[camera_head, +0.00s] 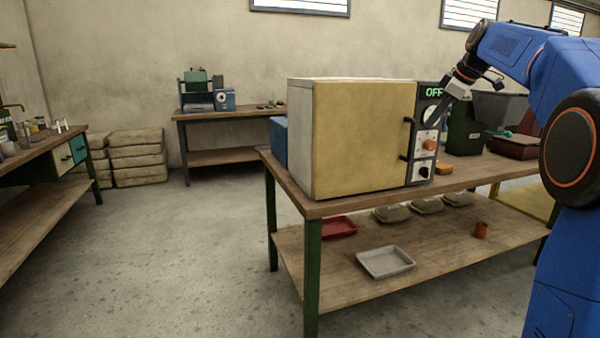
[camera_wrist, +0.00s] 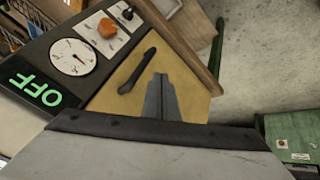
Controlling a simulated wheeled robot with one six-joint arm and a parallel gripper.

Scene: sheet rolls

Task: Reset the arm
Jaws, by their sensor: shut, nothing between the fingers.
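My blue arm (camera_head: 530,60) reaches in from the right in the head view. My gripper (camera_head: 434,122) points down beside the control panel of a large oven-like box. In the wrist view my gripper (camera_wrist: 161,78) is shut and empty, its fingers together in front of the box's yellow door (camera_wrist: 190,95). The box (camera_head: 365,135) has a yellow door, shut, with a dark handle (camera_head: 408,138). The handle also shows in the wrist view (camera_wrist: 137,71), left of the fingers. Whether the fingers touch the panel or door I cannot tell.
The panel shows a green OFF display (camera_head: 434,92), an orange knob (camera_head: 429,144) and a black knob (camera_head: 424,172). The workbench (camera_head: 350,205) carries the box, with trays on its lower shelf (camera_head: 340,275). Open concrete floor (camera_head: 170,250) lies to the left.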

